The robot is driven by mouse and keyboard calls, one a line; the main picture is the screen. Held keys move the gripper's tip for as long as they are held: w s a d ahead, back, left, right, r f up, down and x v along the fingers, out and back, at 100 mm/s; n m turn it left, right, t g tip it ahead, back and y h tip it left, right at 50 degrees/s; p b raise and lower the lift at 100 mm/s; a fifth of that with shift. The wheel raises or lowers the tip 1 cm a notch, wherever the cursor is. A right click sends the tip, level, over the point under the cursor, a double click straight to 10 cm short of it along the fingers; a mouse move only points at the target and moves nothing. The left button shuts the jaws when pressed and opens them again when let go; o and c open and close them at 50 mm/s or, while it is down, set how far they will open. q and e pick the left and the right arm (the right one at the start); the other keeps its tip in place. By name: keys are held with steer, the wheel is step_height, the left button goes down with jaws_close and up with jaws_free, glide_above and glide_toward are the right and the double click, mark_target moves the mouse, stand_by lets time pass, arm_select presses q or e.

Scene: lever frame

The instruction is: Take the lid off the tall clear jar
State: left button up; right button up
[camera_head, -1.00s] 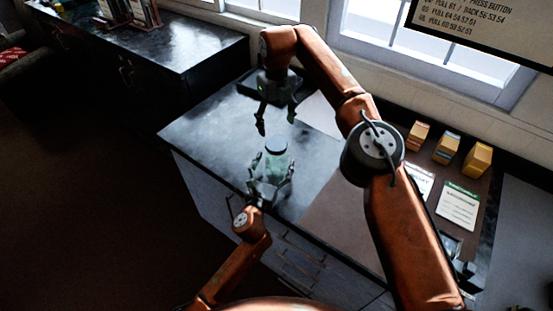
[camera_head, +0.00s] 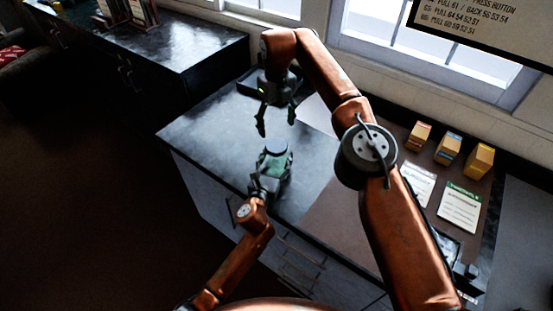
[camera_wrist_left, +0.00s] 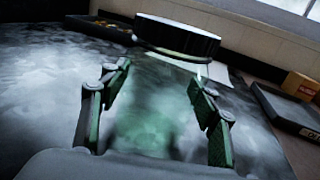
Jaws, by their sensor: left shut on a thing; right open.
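The tall clear jar (camera_head: 274,164) stands on the dark counter with its dark lid (camera_head: 276,146) on top. In the left wrist view the jar (camera_wrist_left: 150,110) fills the space between the fingers, and the ridged lid (camera_wrist_left: 178,38) sits above them. My left gripper (camera_head: 272,172) is shut around the jar's body from the near side. My right gripper (camera_head: 277,133) is open and points down, its fingertips a little above the lid and apart from it.
The dark counter (camera_head: 205,140) is clear to the left of the jar. On the right, a brown mat (camera_head: 335,215) holds papers (camera_head: 460,207) and several small boxes (camera_head: 447,148). A dark tray (camera_head: 250,84) lies behind the right gripper. A window is at the back.

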arm_select(q)
steer(key=shift+r, duration=0.15)
steer(key=c, duration=0.9)
steer(key=o, duration=1.7)
